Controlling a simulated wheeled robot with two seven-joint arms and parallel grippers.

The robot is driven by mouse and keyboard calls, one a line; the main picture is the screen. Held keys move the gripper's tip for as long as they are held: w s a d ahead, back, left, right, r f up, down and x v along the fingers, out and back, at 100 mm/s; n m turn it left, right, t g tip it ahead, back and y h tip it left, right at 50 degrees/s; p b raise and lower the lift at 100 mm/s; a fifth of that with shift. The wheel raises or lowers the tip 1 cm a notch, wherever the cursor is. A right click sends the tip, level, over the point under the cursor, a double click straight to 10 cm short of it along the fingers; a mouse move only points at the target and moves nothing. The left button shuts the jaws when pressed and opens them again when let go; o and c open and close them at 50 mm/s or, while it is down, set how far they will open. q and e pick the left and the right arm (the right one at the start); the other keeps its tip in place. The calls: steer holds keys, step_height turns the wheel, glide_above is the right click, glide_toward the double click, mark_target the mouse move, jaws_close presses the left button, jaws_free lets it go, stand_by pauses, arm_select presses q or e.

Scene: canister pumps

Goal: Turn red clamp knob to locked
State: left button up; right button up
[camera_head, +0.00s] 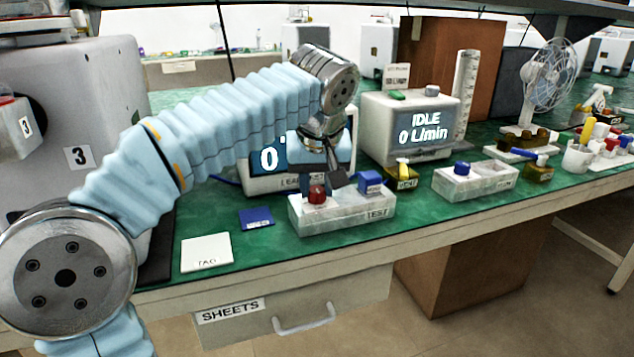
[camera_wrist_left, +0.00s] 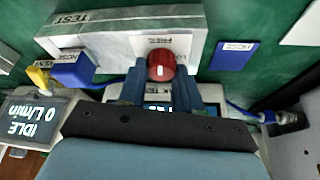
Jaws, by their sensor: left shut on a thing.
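The red clamp knob (camera_head: 317,194) sits on the left part of the grey-white TEST block (camera_head: 345,215) on the green bench. My left gripper (camera_head: 325,188) reaches down over the block. In the left wrist view the red knob (camera_wrist_left: 161,66) is between the two blue fingers (camera_wrist_left: 160,78), which are shut on it. A white mark shows on the knob's top, and small lettering stands on the block beside it. Part of the lettering is hidden by the fingers. My right gripper does not show.
A blue block (camera_head: 371,182) stands at the right end of the TEST block. Behind is a display reading IDLE 0 L/min (camera_head: 423,127). A blue card (camera_head: 256,217) and a white TAG card (camera_head: 206,252) lie to the left. A second block (camera_head: 475,181) stands to the right.

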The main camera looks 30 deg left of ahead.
arm_select(q)
steer(key=m+h, duration=0.1)
steer(key=m, duration=0.1)
steer(key=m+t+p, duration=0.1)
steer(key=m, duration=0.1)
steer(key=shift+a+r+m+h, duration=0.1)
steer(key=shift+a+m+h, duration=0.05)
steer(key=shift+m+h, duration=0.25)
steer(key=m+h+p, duration=0.1)
steer(key=m, duration=0.2)
steer(key=shift+m+p, duration=0.3)
steer(key=shift+p, duration=0.1)
steer(key=m+h+p, duration=0.2)
steer(key=m, duration=0.3)
steer(key=shift+a+g, duration=0.1)
steer(key=shift+g, duration=0.3)
steer(key=shift+m+g+h+p, duration=0.55)
steer(key=shift+m+p, duration=0.25)
steer(key=shift+m, duration=1.1)
steer(key=o, duration=1)
steer(key=shift+o, duration=0.2)
steer(key=v, duration=1.3)
steer(key=shift+a+r, duration=0.25)
